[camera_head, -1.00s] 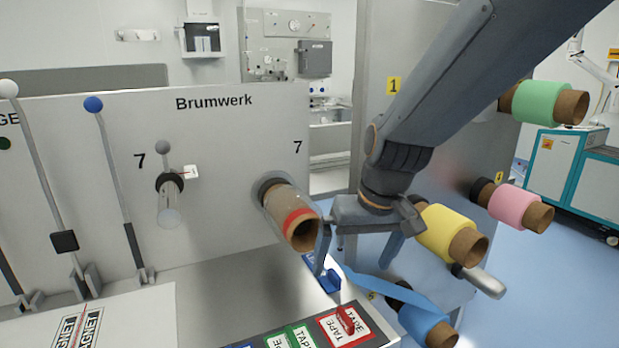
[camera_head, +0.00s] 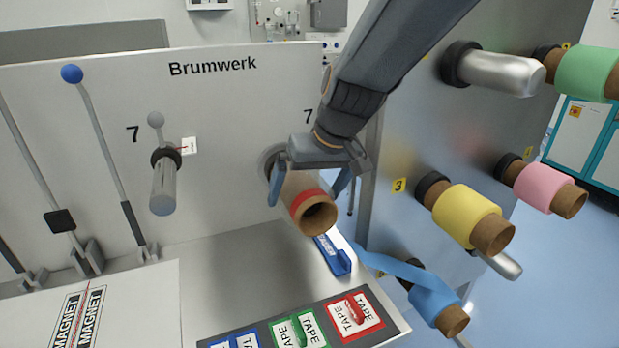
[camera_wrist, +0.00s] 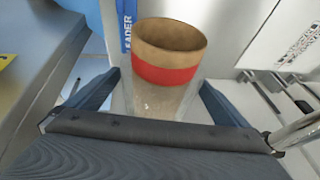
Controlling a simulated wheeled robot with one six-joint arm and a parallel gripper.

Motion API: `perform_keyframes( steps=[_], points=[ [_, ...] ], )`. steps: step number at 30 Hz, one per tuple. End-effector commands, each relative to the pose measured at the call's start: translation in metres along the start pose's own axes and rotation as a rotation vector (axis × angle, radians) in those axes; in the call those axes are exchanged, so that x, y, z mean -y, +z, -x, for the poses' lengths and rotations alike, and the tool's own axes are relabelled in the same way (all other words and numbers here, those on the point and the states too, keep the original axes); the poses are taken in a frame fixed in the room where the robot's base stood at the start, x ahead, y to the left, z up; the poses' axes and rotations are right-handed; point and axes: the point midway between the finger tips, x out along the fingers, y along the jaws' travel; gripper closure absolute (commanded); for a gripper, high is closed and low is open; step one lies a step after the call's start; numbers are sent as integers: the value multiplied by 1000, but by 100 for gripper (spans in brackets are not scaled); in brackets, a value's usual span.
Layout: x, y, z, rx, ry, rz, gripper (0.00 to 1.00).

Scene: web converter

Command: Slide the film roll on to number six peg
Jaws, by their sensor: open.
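The film roll (camera_head: 308,199), a brown core with a red band and clear film, sits on the right-hand peg marked 7 of the Brumwerk panel, its open core end facing the camera. My gripper (camera_head: 309,186) is open, with one finger on each side of the roll. In the wrist view the roll (camera_wrist: 166,75) lies between the spread fingers; contact cannot be told. On the side panel a bare metal peg (camera_head: 503,265) sticks out below the yellow roll. Its number is hidden, and no 6 label is readable.
The side panel carries yellow (camera_head: 464,215), pink (camera_head: 544,186), green (camera_head: 585,74) and blue (camera_head: 433,304) rolls. Another bare peg (camera_head: 500,72) is at its upper left. A blue leader tool (camera_head: 333,255) lies below the film roll. TAPE blocks (camera_head: 298,329) sit in front.

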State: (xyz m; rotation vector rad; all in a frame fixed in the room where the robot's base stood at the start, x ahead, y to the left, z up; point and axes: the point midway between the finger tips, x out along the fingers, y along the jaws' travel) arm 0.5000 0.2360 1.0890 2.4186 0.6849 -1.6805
Motion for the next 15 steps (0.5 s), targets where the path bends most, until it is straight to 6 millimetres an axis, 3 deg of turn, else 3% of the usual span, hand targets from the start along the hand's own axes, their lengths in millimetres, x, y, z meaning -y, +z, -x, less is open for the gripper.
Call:
perform_keyframes(
  steps=[6,15],
  points=[
    [1,0,-16,1,-1,1,0],
    [2,0,-18,0,-1,4,0]
  ],
)
